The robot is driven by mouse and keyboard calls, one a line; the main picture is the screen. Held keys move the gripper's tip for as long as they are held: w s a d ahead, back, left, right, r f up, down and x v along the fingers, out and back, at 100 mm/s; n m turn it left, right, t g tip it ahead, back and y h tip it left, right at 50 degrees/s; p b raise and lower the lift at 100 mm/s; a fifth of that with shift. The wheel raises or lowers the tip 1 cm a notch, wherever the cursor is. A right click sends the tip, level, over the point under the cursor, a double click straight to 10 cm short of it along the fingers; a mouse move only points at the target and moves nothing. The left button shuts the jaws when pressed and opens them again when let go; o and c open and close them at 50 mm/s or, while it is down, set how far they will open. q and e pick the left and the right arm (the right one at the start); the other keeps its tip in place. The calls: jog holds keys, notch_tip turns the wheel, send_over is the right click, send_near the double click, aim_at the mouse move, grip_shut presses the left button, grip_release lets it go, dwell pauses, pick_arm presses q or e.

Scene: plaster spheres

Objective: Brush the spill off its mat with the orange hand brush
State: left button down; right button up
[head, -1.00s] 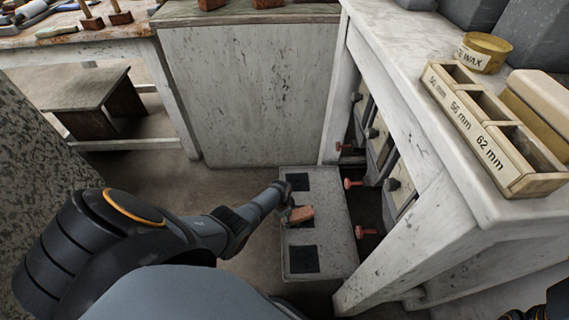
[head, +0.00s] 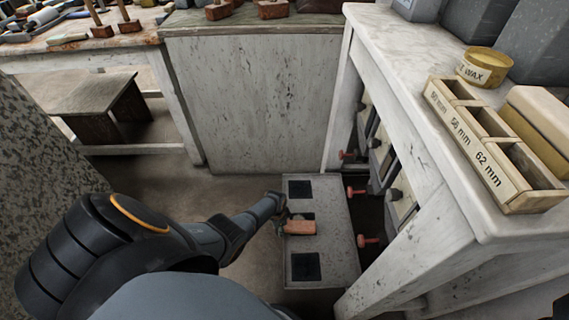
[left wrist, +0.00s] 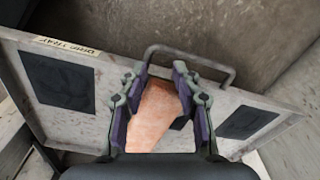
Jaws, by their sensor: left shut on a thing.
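My left gripper (head: 284,224) is shut on the orange hand brush (head: 300,228). In the left wrist view the brush (left wrist: 155,118) sits between the two finger pads. It is over the grey drip tray (head: 328,245), at the middle black mat (head: 307,216), which it and the gripper partly cover. Two more black mats lie bare on the tray: a far one (head: 300,189) and a near one (head: 305,267). I cannot make out a spill on any mat. Whether the brush touches the mat is unclear.
Red-knobbed valves (head: 356,191) stick out just right of the tray. A pale bench (head: 400,45) bearing a divided wooden box (head: 497,175) and a wax tin (head: 485,66) stands at the right. A pale cabinet (head: 255,100) stands behind. A low stool (head: 100,105) is at far left.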

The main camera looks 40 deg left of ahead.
aim_at(290, 224)
pick_arm(q)
jog(key=shift+a+f, duration=0.1)
jog(key=shift+a, duration=0.05)
jog(key=shift+w+f+b, duration=0.15)
jog(key=shift+f+b, duration=0.15)
jog(key=shift+b, duration=0.1)
jog(key=shift+w+d, duration=0.1)
jog(key=shift+d, duration=0.15)
jog(key=shift+w+d+f+b, duration=0.15)
jog(key=shift+w+d+b, duration=0.3)
jog(key=shift+w+b, duration=0.2)
jog(key=shift+w+d, duration=0.15)
jog(key=shift+w, duration=0.05)
jog(key=shift+w+d+b, duration=0.55)
jog(key=shift+w, duration=0.25)
jog(key=shift+w+d, duration=0.1)
